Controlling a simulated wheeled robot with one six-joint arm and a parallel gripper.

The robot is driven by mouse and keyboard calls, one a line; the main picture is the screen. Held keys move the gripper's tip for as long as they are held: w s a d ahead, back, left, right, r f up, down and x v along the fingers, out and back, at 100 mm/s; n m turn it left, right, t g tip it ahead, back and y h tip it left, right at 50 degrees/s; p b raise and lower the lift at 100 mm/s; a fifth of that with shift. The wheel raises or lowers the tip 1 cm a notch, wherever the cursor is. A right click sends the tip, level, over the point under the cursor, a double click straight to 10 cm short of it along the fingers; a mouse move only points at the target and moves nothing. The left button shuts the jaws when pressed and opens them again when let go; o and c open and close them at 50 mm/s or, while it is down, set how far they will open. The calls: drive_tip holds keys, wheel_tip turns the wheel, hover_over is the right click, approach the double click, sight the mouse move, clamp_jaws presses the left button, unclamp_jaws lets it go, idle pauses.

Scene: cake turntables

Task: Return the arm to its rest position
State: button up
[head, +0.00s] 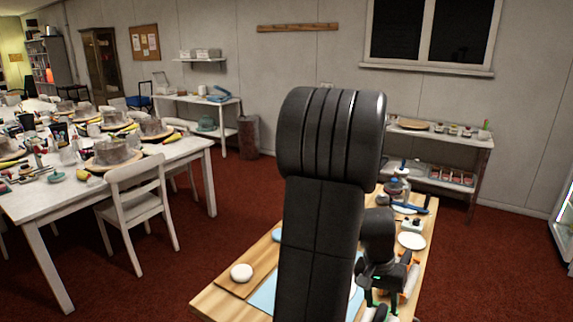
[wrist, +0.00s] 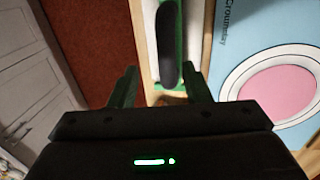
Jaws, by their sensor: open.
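My arm rises through the middle of the head view, its thick dark links hiding part of the wooden table (head: 215,300). My gripper (head: 382,307) points down at the table's right side, its tips near the bottom edge of the picture. In the wrist view its two fingers (wrist: 160,88) stand wide apart with nothing held between them. Beyond the fingers a black rounded handle (wrist: 168,45) lies in a narrow pale and green holder (wrist: 149,40). I cannot tell how far below the fingers it is.
A blue mat (wrist: 235,45) with a pink disc (wrist: 277,92) in a white ring lies right of the gripper. A white round item (head: 241,272), a white disc (head: 411,240) and bottles (head: 394,187) stand on the table. Red floor (head: 250,200) is clear toward the white chair (head: 137,205).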

sight(383, 318)
wheel_tip(383, 318, up, 5)
drive_tip(key=f, duration=0.4)
drive_tip(key=f+b, duration=0.1)
drive_tip(key=f, duration=0.4)
drive_tip(key=d+f+b, duration=0.1)
drive_tip(key=f, duration=0.4)
drive_tip(key=shift+s, duration=0.35)
wheel_tip(383, 318, up, 2)
drive_tip(key=shift+s+r+p, duration=0.1)
drive_tip(key=shift+r+p, duration=0.1)
drive_tip(key=shift+p, duration=0.9)
drive_tip(key=shift+d+r, duration=0.1)
drive_tip(key=shift+r, duration=1.05)
